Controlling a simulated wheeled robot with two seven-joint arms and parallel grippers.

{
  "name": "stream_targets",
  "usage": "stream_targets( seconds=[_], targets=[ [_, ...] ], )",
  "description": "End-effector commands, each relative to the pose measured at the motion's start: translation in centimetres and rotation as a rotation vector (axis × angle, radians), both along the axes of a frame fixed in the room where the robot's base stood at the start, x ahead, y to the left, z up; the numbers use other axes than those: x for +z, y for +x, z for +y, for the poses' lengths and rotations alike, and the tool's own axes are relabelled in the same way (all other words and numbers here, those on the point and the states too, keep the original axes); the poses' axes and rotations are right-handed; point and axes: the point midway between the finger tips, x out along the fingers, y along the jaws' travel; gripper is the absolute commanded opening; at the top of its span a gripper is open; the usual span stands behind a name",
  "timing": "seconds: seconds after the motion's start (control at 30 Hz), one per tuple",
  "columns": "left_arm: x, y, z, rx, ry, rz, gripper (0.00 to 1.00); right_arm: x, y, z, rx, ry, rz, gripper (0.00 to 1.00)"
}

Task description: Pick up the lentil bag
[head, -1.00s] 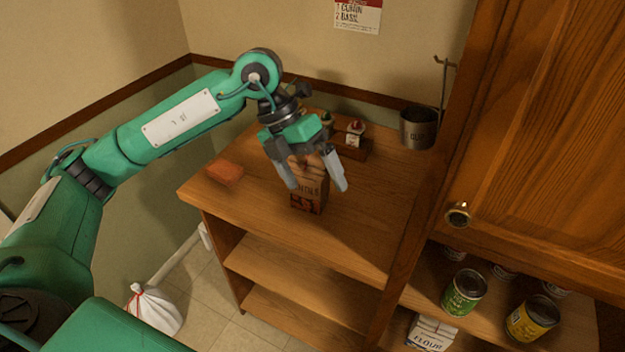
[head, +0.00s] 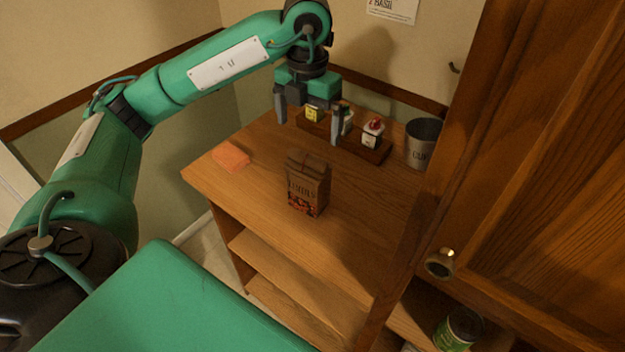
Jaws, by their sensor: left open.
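The lentil bag (head: 307,184) is a small brown printed bag standing upright on the wooden counter (head: 258,200), near its middle. My left gripper (head: 308,128) is open and empty, with its fingers pointing down. In the head view it appears above and behind the bag, in front of the small tray at the back. The gap between gripper and bag is hard to judge. My right gripper is not in view.
An orange sponge-like block (head: 231,157) lies at the counter's left edge. A dark wooden tray (head: 369,152) with small containers stands at the back, beside a metal cup (head: 422,142). A wooden cabinet door (head: 540,170) fills the right. A can (head: 459,329) sits below.

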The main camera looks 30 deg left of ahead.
Motion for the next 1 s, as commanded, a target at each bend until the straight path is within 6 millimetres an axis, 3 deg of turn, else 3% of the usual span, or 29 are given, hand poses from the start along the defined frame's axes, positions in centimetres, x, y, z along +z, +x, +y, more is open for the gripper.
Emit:
stream_targets(
  seconds=[0.13,0.3,0.53,0.8,1.0],
  targets=[
    [-2.9,-0.1,0.0,0.0,-0.001,0.004,1.0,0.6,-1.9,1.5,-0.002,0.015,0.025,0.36],
    [-5.3,0.0,0.0,0.0,-0.001,0.001,1.0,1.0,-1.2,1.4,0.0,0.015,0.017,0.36],
    [-6.7,0.0,0.1,0.0,0.0,0.003,1.0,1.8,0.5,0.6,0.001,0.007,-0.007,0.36],
    [-10.5,0.1,0.2,-0.001,-0.001,0.003,1.0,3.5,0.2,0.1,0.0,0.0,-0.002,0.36],
    [-11.3,0.1,0.2,-0.002,-0.002,-0.001,1.0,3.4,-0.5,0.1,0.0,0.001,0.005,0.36]
  ],
)
